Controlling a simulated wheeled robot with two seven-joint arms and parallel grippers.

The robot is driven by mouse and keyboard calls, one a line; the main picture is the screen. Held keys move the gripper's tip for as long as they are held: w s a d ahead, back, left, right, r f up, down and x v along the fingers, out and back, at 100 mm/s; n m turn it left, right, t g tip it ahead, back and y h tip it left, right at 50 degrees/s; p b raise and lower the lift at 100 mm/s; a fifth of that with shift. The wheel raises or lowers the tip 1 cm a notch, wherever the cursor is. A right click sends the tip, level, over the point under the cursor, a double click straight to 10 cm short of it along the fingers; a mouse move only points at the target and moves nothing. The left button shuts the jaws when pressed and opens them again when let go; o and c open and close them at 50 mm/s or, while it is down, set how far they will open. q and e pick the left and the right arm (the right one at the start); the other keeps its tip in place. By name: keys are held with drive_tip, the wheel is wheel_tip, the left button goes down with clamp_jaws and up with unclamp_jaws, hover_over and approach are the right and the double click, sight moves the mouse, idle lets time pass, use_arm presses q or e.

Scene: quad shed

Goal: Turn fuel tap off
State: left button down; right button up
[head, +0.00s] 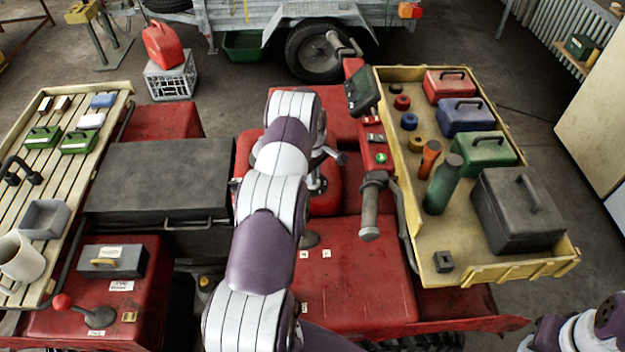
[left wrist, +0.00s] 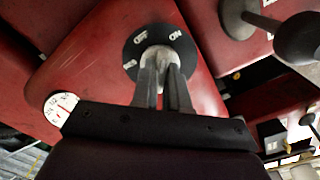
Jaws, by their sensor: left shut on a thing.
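The fuel tap (left wrist: 131,50) shows in the left wrist view as a round black plate on a red panel. It carries white ON and OFF lettering along its upper edge and a third, smaller mark at the left. A pale grey tap lever (left wrist: 160,54) stands at its middle. My left gripper (left wrist: 163,72) is shut on this lever, its two grey fingers on either side. The lever's exact pointing is partly hidden by the fingers. In the head view my left arm covers the tap, and only part of the left gripper (head: 316,183) shows beside the red bodywork. My right gripper is out of view.
A white round gauge (left wrist: 62,107) lies left of the tap. In the head view a handlebar grip (head: 369,208) stands close right of my left arm. A yellow tray (head: 447,266) with boxes and bottles is at right, a slatted rack (head: 75,187) at left.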

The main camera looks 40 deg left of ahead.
use_arm(q)
drive_tip(key=n+b, duration=0.4)
drive_tip(key=shift+f+n, duration=0.1)
drive_tip(key=shift+n, duration=0.2)
drive_tip(key=n+b, duration=0.1)
drive_tip(key=n, duration=0.1)
drive_tip(key=shift+n+b, duration=0.3)
drive_tip(key=shift+n, duration=0.1)
drive_tip(key=shift+r+n, duration=0.2)
drive_tip(key=shift+n, duration=0.3)
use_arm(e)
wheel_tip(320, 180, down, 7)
use_arm(q)
drive_tip(key=shift+w+b, duration=0.1)
drive_tip(key=shift+b, duration=0.2)
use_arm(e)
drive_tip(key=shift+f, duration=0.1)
use_arm(q)
drive_tip(key=c, duration=1.1)
unclamp_jaws()
drive_tip(key=shift+c, duration=0.2)
